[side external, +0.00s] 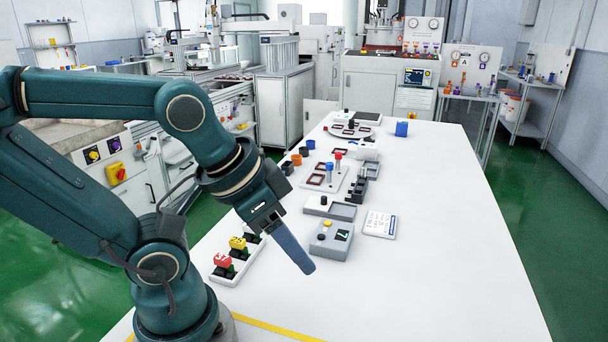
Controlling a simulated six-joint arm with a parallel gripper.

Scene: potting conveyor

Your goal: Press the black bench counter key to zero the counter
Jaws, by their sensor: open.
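A grey box (331,241) with a small dark display (342,236) stands on the white bench, just right of my gripper. My gripper (305,266) is open and empty, tilted down to the right in front of the grey box. Its fingers overlap in this view, so the gap between them is hidden.
A white block with red (222,260) and yellow (238,243) switch-like parts stands left of my gripper. A white printed card (380,225) lies right of the grey box. Farther back are blue cups, brown frames and a round plate (350,131). The bench's right side is clear.

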